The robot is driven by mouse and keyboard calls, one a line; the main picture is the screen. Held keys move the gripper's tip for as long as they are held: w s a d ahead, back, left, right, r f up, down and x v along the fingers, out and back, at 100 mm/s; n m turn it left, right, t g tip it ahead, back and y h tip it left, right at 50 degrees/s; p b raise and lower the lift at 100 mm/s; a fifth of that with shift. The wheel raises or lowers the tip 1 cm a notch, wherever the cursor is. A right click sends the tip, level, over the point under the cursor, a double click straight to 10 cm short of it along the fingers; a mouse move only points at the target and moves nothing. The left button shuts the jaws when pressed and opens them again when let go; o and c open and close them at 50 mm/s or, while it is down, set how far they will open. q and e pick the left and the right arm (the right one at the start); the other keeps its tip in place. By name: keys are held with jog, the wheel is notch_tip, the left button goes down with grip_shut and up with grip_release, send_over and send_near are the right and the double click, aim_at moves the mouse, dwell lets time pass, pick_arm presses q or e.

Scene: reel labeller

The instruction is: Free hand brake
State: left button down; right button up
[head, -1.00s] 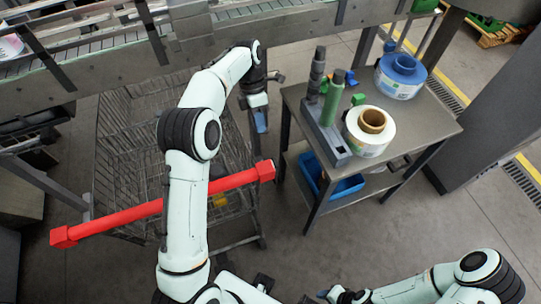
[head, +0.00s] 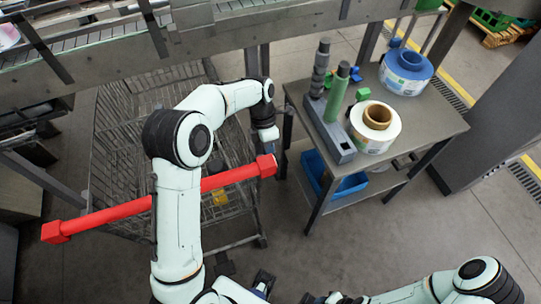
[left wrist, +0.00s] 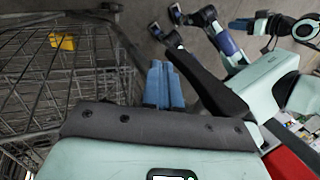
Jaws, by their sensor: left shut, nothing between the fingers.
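A wire cart (head: 120,130) stands at the left with a thick red bar (head: 150,203) across its near side. The bar slopes up to the right and has a square block at each end. A small yellow part (head: 220,197) sits low in the cart; it also shows in the left wrist view (left wrist: 62,41). I cannot tell which part is the hand brake. My left gripper (head: 268,134) is just above the bar's right end block. Its blue fingers (left wrist: 163,85) are together and empty. My right gripper (head: 335,298) is at the bottom edge, partly cut off.
A conveyor (head: 100,40) runs along the back.

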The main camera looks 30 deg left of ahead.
pick_arm(q)
jog(key=shift+s+d, duration=0.2)
jog(key=shift+d, duration=0.1)
